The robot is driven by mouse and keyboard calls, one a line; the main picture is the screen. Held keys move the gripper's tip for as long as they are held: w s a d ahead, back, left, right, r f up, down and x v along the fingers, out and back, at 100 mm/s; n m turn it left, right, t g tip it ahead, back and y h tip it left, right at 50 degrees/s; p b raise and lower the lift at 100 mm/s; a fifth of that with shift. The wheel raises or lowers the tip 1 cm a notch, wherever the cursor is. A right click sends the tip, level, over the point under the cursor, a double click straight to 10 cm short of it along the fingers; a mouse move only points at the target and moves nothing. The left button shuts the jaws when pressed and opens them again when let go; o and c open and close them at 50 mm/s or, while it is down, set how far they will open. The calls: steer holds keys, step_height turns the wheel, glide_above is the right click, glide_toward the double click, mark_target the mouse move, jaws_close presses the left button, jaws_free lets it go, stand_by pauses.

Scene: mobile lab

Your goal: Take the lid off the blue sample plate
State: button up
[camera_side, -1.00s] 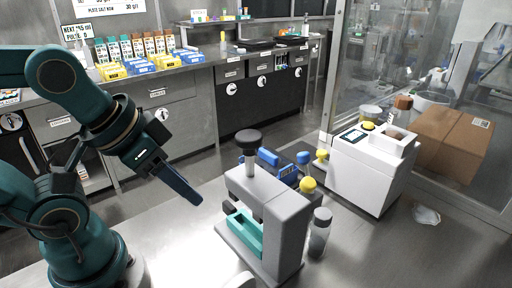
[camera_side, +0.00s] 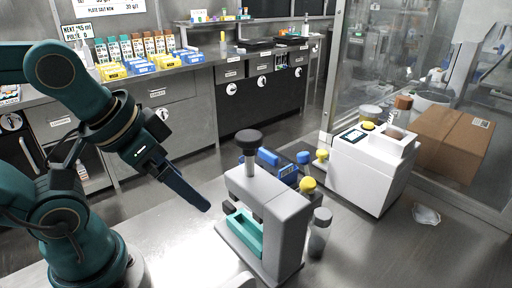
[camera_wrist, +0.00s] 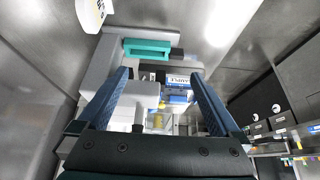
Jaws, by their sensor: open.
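My gripper (camera_side: 206,208) hangs in the air left of the grey press. In the wrist view my gripper (camera_wrist: 160,76) shows two dark blue fingers spread apart with nothing held between them. A blue labelled piece (camera_side: 285,170), which looks like the sample plate, stands behind the press, partly hidden by it. The wrist view shows a blue and white labelled piece (camera_wrist: 178,83) beyond the fingers, apart from them. I cannot make out a separate lid edge.
The grey press (camera_side: 290,225) with a black knob and a teal tray (camera_side: 243,232) stands between my gripper and the blue piece. A white instrument (camera_side: 370,165), a grey bottle (camera_side: 319,232) and a cardboard box (camera_side: 450,143) stand to the right. Bench space at front left is clear.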

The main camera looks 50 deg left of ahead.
step_height(320, 180, up, 11)
steer(key=g, duration=0.1)
glide_above(268, 153)
steer(key=s, duration=0.2)
steer(key=f, duration=1.3)
steer(key=shift+s+f, duration=0.2)
steer(key=shift+f, duration=0.2)
steer(key=shift+x, duration=2.7)
steer(key=c, duration=1.3)
steer(key=shift+o, duration=0.2)
steer(key=shift+r, duration=0.15)
